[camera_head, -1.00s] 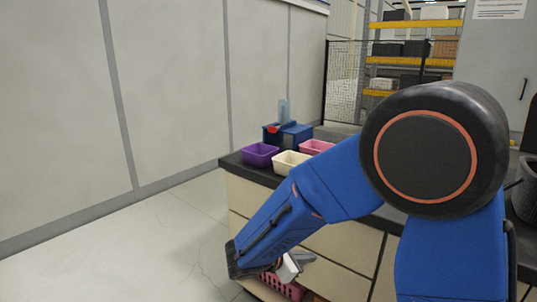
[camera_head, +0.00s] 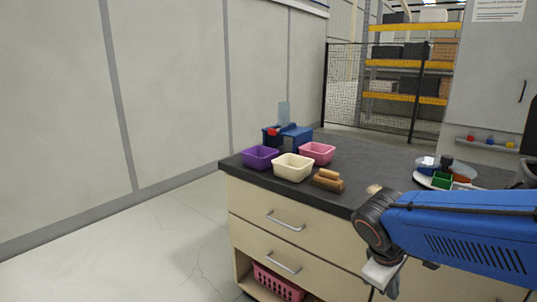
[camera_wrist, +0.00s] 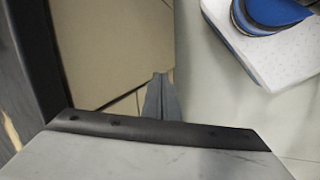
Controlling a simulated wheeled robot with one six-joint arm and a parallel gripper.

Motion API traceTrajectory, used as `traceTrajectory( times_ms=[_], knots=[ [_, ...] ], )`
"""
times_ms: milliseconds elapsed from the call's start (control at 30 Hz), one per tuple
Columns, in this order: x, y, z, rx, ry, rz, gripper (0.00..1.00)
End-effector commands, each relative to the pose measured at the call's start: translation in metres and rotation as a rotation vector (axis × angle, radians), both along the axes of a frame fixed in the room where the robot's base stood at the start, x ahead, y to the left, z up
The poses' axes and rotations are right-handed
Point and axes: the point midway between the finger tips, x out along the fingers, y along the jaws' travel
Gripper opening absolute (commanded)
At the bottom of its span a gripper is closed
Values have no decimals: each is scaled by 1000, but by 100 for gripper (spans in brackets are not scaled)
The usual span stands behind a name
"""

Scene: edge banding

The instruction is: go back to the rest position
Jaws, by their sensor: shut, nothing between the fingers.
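My gripper (camera_head: 383,276) hangs low at the front of the workbench, below the dark worktop edge and in front of the drawers, at the right of the head view. In the wrist view its fingers (camera_wrist: 159,92) are together and pale floor and the bench front show around them. Nothing is held. My blue arm reaches in from the right edge of the head view.
The dark worktop (camera_head: 362,160) bears a purple bin (camera_head: 260,157), a cream bin (camera_head: 293,167), a pink bin (camera_head: 317,152), wooden blocks (camera_head: 328,180) and a white tray (camera_head: 421,180). A pink basket (camera_head: 277,283) sits in the lower shelf. Floor at left is clear.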

Motion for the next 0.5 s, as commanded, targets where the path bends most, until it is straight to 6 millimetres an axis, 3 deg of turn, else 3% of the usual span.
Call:
traceTrajectory(
  times_ms=[200,500],
  knots=[
    [-36,-7,12,182,-116,-206,0],
    [-73,-2,27,415,-278,-454,0]
  ],
)
